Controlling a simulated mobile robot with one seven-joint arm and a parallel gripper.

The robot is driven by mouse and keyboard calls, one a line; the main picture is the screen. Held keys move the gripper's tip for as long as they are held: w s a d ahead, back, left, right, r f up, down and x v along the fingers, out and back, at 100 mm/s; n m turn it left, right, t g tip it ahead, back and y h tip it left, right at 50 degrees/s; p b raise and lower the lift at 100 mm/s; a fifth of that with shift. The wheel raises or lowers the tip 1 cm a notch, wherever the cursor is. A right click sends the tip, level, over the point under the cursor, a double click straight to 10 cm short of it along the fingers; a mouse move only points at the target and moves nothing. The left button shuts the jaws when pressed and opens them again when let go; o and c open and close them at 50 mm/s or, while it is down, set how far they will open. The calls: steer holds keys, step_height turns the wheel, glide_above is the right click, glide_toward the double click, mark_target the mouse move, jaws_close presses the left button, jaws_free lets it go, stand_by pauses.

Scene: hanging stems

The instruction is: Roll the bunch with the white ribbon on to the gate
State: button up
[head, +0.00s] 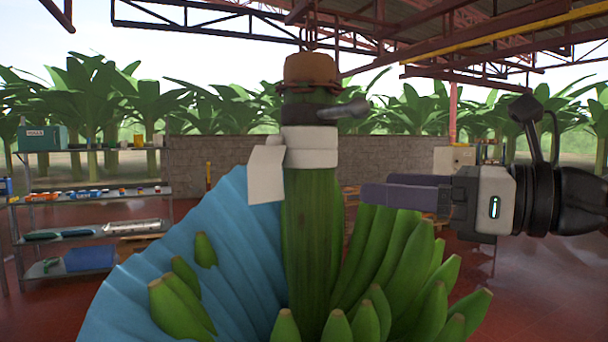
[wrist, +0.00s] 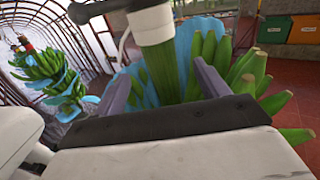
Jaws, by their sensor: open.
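The bunch (head: 390,260) hangs in front of me, with green bananas and a thick green stem (head: 312,235). A white ribbon (head: 312,148) is wrapped around the stem, with a white tag (head: 267,175) at its left and a dark band above. The ribbon also shows in the wrist view (wrist: 150,24). My gripper (head: 366,193) is open and empty, to the right of the stem below the ribbon, its fingers pointing at it. In the wrist view the stem (wrist: 178,75) lines up between the fingers (wrist: 160,76). I cannot make out the gate.
A blue cover (head: 190,255) hangs on the bunch's left side. Red roof beams and rails (head: 480,38) run overhead. Shelves (head: 90,232) with goods stand at the left. Another bunch (wrist: 50,75) hangs at the left of the wrist view; orange (wrist: 274,30) and green (wrist: 305,29) bins stand at its right.

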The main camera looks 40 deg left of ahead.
mark_target(297, 179)
steer(key=s+a+p, duration=0.1)
steer(key=a, duration=0.3)
steer(key=s+a+p, duration=0.1)
steer(key=a+p, duration=0.1)
steer(key=a, duration=0.2)
steer(key=s+a+p, duration=0.1)
steer(key=a+p, duration=0.1)
steer(key=a, duration=0.2)
steer(key=shift+a+r, duration=0.15)
steer(key=shift+a, duration=0.5)
steer(key=c, duration=1.3)
steer(key=shift+c, duration=0.2)
steer(key=shift+w+d, duration=0.1)
